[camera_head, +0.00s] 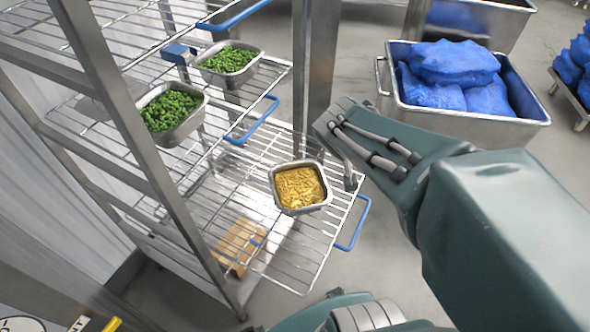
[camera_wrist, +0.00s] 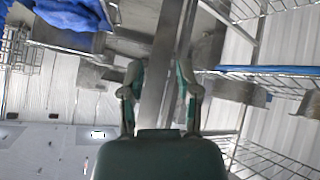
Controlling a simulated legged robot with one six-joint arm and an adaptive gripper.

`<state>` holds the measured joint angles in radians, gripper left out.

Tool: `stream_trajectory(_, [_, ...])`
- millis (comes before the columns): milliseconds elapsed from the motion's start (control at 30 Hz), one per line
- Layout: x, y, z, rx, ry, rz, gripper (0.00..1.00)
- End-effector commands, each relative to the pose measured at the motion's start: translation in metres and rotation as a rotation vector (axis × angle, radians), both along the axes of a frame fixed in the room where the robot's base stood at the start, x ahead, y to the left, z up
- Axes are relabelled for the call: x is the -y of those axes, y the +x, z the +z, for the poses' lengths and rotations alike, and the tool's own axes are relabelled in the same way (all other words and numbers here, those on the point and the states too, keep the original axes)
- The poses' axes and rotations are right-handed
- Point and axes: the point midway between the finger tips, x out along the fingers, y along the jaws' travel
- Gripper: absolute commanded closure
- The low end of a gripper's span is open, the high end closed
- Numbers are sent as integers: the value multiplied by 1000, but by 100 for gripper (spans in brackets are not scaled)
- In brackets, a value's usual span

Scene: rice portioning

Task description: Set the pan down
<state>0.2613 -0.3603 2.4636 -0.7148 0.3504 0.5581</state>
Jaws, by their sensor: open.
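A small metal pan (camera_head: 304,211) filled with yellow rice (camera_head: 299,187) stands upright on a pulled-out wire shelf (camera_head: 283,262) of the rack. My gripper (camera_head: 337,168) is just right of the pan in the head view, with its fingers near the pan's rim. It looks apart from the pan, but exact contact is hard to tell. In the wrist view, the two fingers of my gripper (camera_wrist: 160,88) are spread with nothing between them. The pan cannot be made out in the wrist view.
Two pans of green vegetables, one nearer (camera_head: 172,133) and one farther (camera_head: 229,78), stand on a higher shelf. A rack post (camera_head: 316,75) rises behind the rice pan. A metal bin (camera_head: 480,128) of blue bags is at the back right. A brown box (camera_head: 238,245) sits lower down.

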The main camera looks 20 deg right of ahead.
Motion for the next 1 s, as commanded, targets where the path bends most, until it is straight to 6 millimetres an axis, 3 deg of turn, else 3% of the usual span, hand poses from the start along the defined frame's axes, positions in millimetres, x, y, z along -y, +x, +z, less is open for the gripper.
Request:
stream_trajectory(100, [-38,-33,16,-54,59,28,57])
stream_trajectory(300, [-107,-88,24,-175,215,189,57])
stream_trajectory(400, [-128,-105,26,-212,268,260,57])
stream_trajectory(533, [-137,-112,26,-229,292,294,57])
stream_trajectory(1000, [-136,-112,26,-228,291,291,57])
